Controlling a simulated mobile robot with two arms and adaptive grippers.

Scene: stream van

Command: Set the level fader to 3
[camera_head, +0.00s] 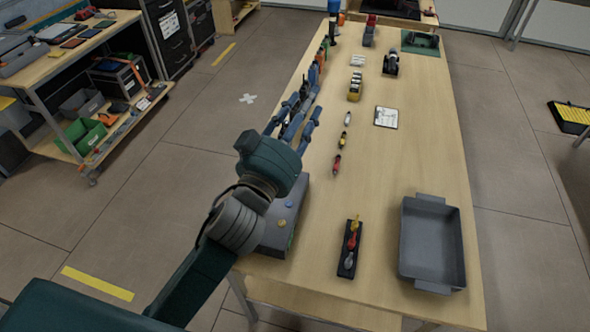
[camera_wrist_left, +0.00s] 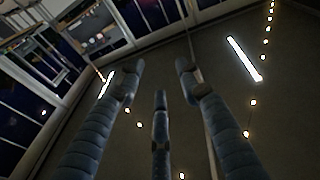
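A grey box with small knobs (camera_head: 274,236), one yellowish and one blue, sits at the left edge of the wooden table, partly hidden by my left arm. I cannot make out a level fader or its scale on it. My left gripper (camera_head: 296,118) is beyond this box, over the table's left side, its fingers pointing away. In the left wrist view its three fingers (camera_wrist_left: 158,82) are spread apart with nothing between them, and that camera faces the ceiling lights. My right gripper is not in view.
The table (camera_head: 370,235) carries a black holder with coloured handles (camera_head: 349,250), a grey tray (camera_head: 431,245), a white card (camera_head: 386,117) and a row of small items (camera_head: 342,142). A shelf cart (camera_head: 92,140) stands at the left.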

